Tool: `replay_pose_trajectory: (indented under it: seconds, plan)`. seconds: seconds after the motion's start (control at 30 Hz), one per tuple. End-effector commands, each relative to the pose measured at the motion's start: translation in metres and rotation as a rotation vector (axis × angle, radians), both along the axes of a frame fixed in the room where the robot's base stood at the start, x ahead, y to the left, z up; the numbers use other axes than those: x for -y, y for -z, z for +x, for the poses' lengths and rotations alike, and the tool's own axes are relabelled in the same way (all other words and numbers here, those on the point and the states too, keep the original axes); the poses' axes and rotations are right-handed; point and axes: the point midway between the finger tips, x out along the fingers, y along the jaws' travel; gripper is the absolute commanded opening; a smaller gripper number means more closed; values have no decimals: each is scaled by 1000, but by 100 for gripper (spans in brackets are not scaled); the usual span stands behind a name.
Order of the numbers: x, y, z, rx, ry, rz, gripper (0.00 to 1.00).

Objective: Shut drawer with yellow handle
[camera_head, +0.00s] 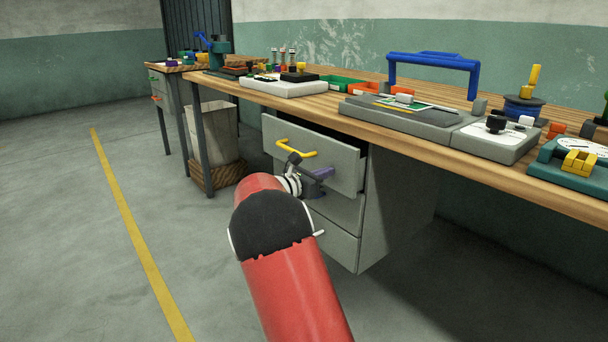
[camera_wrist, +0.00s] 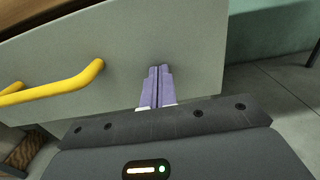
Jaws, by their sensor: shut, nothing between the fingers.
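The top grey drawer (camera_head: 336,156) with the yellow handle (camera_head: 297,150) stands pulled out from the cabinet under the workbench. A dark gap shows behind its front panel. In the wrist view the drawer front (camera_wrist: 195,50) fills much of the picture, with the yellow handle (camera_wrist: 60,88) at the left. My gripper (camera_head: 326,172) is in front of the panel, to the right of the handle. Its purple fingers (camera_wrist: 160,70) are shut together and empty, pointing at the panel. Whether the tips touch it I cannot tell. The handle is free of the fingers.
Lower drawers (camera_head: 333,240) of the cabinet look closed. The wooden workbench top (camera_head: 330,103) above carries several devices and a blue-handled unit (camera_head: 433,62). A grey bin (camera_head: 212,130) stands left of the cabinet. The floor (camera_head: 70,230) at left is clear.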

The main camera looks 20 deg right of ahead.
Motion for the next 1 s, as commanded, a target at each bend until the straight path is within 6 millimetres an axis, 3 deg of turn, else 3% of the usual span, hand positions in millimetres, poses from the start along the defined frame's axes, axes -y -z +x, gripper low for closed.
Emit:
replay_pose_trajectory:
  seconds: [0.13,0.33,1.0]
  plan:
    - [24,-1,6,-1,1,-1,0]
    - [40,0,11,0,-1,0,0]
    - [47,-3,12,1,3,-4,0]
